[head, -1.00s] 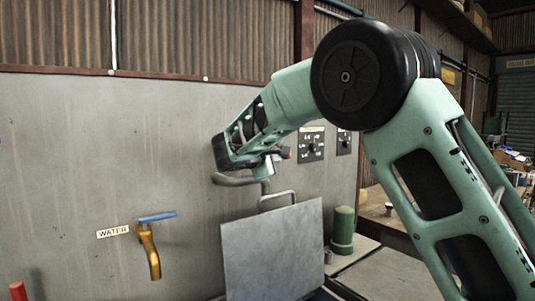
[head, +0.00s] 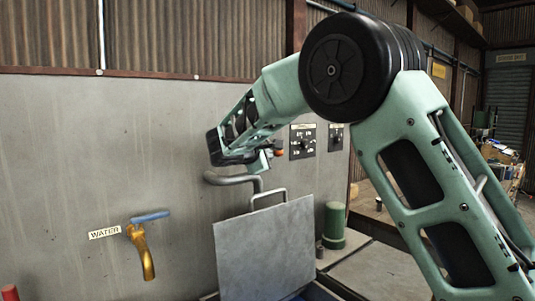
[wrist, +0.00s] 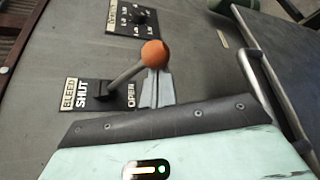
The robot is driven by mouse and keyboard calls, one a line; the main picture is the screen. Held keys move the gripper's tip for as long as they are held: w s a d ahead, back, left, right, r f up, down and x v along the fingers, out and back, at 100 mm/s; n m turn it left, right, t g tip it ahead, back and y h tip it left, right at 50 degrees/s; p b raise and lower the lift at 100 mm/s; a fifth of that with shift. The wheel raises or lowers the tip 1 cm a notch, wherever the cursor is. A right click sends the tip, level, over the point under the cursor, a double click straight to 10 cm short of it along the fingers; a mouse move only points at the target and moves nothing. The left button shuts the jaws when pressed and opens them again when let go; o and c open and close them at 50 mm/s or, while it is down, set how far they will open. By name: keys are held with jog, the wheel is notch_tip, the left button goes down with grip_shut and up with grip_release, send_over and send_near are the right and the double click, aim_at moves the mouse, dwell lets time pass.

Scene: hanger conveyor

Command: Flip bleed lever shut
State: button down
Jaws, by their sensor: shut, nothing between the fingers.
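The bleed lever is a grey rod with an orange ball knob (wrist: 154,53) in the wrist view. It rises from a black plate (wrist: 72,98) marked BLEED, SHUT and OPEN, and leans toward the OPEN side. My gripper (wrist: 158,74) is shut and empty. Its fingers are beside the rod on the OPEN side, with the tips close to the knob; I cannot tell if they touch. In the head view my gripper (head: 267,157) is at the wall panel, the orange knob (head: 279,152) just right of it. The lever's plate is hidden there.
Black dial plates (head: 303,141) are on the wall right of my gripper. A grey pipe (head: 232,179) and an upright metal lid (head: 265,250) with a handle lie below. A green cylinder (head: 334,226) stands to the right. A water tap (head: 143,250) is at lower left.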

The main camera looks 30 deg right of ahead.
notch_tip(320, 180, up, 10)
jog(key=s+n+g+p, duration=0.1)
jog(key=n+g+p, duration=0.2)
jog(key=p, duration=1.4)
jog(key=shift+d+n+g+y, duration=0.15)
jog(key=shift+n+g+y, duration=0.2)
jog(key=shift+n, duration=0.35)
jog(key=shift+r, duration=0.1)
